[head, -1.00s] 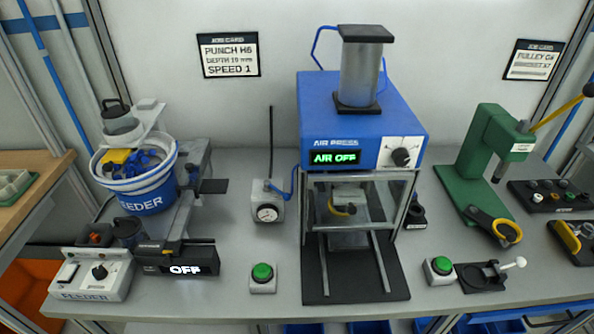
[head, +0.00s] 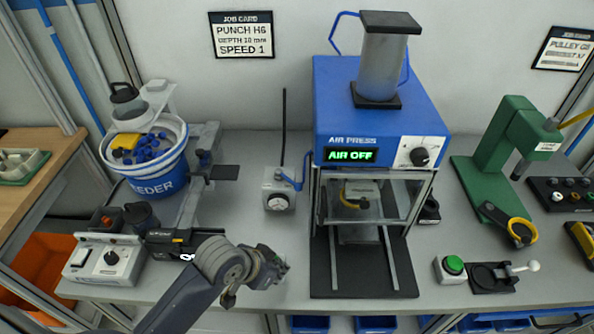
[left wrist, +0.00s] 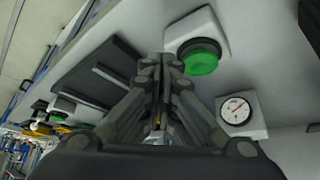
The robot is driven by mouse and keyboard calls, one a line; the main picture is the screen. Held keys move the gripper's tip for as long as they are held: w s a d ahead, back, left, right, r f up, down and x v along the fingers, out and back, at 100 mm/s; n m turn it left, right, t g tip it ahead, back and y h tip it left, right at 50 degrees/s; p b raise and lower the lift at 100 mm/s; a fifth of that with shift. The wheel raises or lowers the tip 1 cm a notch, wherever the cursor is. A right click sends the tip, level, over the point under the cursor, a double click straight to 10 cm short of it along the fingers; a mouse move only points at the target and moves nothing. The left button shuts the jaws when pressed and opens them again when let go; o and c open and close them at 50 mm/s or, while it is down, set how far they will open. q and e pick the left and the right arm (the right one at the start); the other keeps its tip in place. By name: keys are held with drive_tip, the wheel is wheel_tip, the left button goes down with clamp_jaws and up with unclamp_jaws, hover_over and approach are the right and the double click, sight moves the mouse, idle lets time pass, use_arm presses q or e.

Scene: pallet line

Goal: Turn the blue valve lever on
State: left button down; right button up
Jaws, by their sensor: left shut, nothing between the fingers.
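The blue valve lever (head: 291,181) is on the upper right side of a small white gauge box (head: 275,192), which stands left of the air press. The press display reads AIR OFF. My left gripper (head: 282,266) is shut and empty, over the bench front, nearer the front edge than the gauge box and apart from it. In the left wrist view my shut left gripper (left wrist: 160,65) is centred, with the gauge box (left wrist: 240,128) to its right; I cannot make out the lever there. My right gripper is not in view.
A green button (left wrist: 203,58) is close to my left gripper in the wrist view; my gripper hides it in the head view. The blue air press (head: 375,120) stands to the right. The feeder bowl (head: 150,180) is at the left. Bare bench lies between gripper and gauge box.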

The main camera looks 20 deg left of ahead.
use_arm(q)
drive_tip(key=w+a+r+m+t+h, duration=0.15)
drive_tip(key=w+r, duration=0.35)
drive_tip(key=w, duration=0.7)
approach(288, 180)
drive_tip(key=shift+w+d+r+n+t, duration=0.2)
drive_tip(key=shift+d+r+n+t, duration=0.2)
drive_tip(key=shift+d+r, duration=0.75)
drive_tip(key=shift+a, duration=0.1)
drive_tip(key=p+x, duration=0.2)
drive_tip(key=x, duration=0.8)
drive_tip(key=shift+p, duration=0.35)
drive_tip(key=shift+s+a+m+g+h+b, duration=0.1)
drive_tip(key=shift+s+m+g+h+b, duration=0.2)
drive_tip(key=shift+m+b, duration=0.45)
